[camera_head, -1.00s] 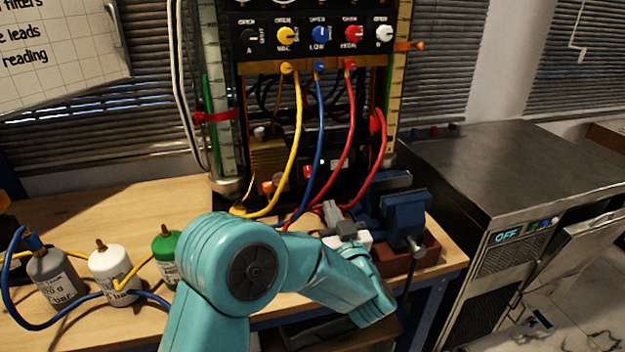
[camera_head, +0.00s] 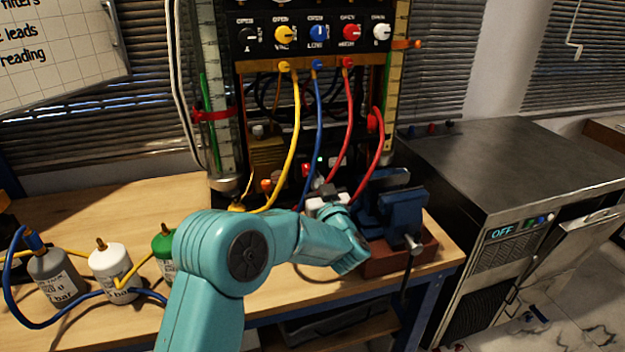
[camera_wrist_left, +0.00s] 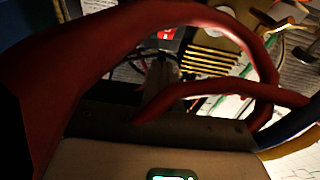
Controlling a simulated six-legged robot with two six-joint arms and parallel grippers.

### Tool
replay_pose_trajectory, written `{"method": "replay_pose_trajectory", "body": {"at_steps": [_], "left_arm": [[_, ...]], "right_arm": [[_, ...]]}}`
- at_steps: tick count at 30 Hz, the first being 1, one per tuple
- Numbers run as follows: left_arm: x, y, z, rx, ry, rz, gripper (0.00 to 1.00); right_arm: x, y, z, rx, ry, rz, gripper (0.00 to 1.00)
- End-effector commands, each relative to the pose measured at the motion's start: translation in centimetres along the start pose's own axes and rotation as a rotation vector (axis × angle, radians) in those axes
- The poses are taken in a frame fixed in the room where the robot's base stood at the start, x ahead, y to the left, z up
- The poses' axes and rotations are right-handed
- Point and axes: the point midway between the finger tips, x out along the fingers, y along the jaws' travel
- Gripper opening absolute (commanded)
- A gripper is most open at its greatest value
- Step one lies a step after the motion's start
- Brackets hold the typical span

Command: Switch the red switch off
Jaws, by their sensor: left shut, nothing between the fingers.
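The red switch (camera_head: 306,169) is a small red piece low on the dark rig, behind the hanging hoses and near a small green light (camera_head: 320,159). In the left wrist view a small red patch (camera_wrist_left: 167,34) shows beyond the fingers; it looks like the same switch. My left gripper (camera_head: 328,190) is shut and empty, just in front of the rig's lower part and a little below and right of the switch. A gap to the switch seems to remain, but contact is hard to judge. In the left wrist view the grey fingers (camera_wrist_left: 162,80) point toward the rig. My right gripper is not in view.
Red hoses (camera_wrist_left: 215,18) arch close around the left gripper. Yellow (camera_head: 296,140) and blue (camera_head: 319,130) hoses hang in front of the rig. A blue vise (camera_head: 402,208) stands right of the gripper. Several gas bottles (camera_head: 110,270) stand at left on the wooden bench (camera_head: 110,205).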

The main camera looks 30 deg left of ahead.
Motion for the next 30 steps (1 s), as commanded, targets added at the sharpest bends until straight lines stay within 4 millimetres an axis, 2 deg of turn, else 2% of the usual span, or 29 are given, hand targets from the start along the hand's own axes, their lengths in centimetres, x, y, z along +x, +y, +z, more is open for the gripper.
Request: {"method": "replay_pose_trajectory", "body": {"at_steps": [3, 9, 20, 26, 30], "left_arm": [[1.5, 0.0, 1.5, 0.003, -0.002, -0.001, 0.00], [2.8, 0.0, 2.7, 0.001, 0.000, 0.001, 0.00], [3.0, 0.0, 2.9, 0.000, 0.000, 0.001, 0.00], [3.3, 0.0, 4.2, 0.000, 0.000, 0.000, 0.00], [3.4, 0.0, 4.1, 0.002, -0.002, 0.000, 0.00]], "right_arm": [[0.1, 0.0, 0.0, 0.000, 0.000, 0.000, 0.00], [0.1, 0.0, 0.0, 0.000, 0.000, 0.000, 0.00], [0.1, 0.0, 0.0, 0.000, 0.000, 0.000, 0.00], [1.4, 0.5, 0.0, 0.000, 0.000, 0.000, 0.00], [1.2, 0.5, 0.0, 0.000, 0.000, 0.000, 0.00]]}}
